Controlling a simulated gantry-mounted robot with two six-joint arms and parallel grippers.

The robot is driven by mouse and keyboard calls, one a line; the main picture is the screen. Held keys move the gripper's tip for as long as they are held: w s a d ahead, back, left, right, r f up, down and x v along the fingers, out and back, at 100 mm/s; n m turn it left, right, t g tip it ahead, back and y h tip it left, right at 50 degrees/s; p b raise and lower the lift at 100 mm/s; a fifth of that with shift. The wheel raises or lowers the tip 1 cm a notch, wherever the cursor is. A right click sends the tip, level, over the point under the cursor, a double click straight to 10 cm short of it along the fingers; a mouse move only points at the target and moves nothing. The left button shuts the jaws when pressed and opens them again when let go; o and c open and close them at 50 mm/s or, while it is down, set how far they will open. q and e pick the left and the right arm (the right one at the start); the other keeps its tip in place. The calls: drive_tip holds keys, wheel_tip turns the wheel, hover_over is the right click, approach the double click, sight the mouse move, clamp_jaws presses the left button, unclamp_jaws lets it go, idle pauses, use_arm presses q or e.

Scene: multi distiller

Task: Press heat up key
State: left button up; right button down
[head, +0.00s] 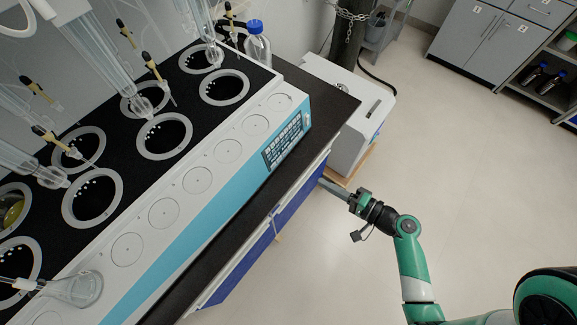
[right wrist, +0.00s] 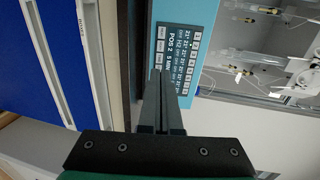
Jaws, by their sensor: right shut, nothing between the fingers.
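The multi distiller (head: 190,215) is a long white unit with a light blue front. Its dark control panel (head: 284,142) with small keys sits at the right end of the front. In the right wrist view the panel (right wrist: 178,45) shows a display with numbers, and several keys; I cannot tell which key is heat up. My right gripper (head: 323,183) is shut and empty, beside the bench's right end, apart from the panel in the head view. In the right wrist view its fingertips (right wrist: 160,76) overlap the panel's lower edge. My left gripper is not in view.
The dark bench top (head: 334,108) has blue cabinet doors (head: 245,255) below. A grey-white box unit (head: 350,110) stands behind the gripper. A blue-capped bottle (head: 257,45) is at the distiller's far end.

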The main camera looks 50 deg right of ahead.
drive_tip(key=b, duration=0.4)
approach(280, 159)
drive_tip(key=w, duration=0.4)
drive_tip(key=w+f, duration=0.1)
drive_tip(key=w, duration=0.1)
drive_tip(key=shift+w+a, duration=0.35)
drive_tip(key=shift+w, duration=0.05)
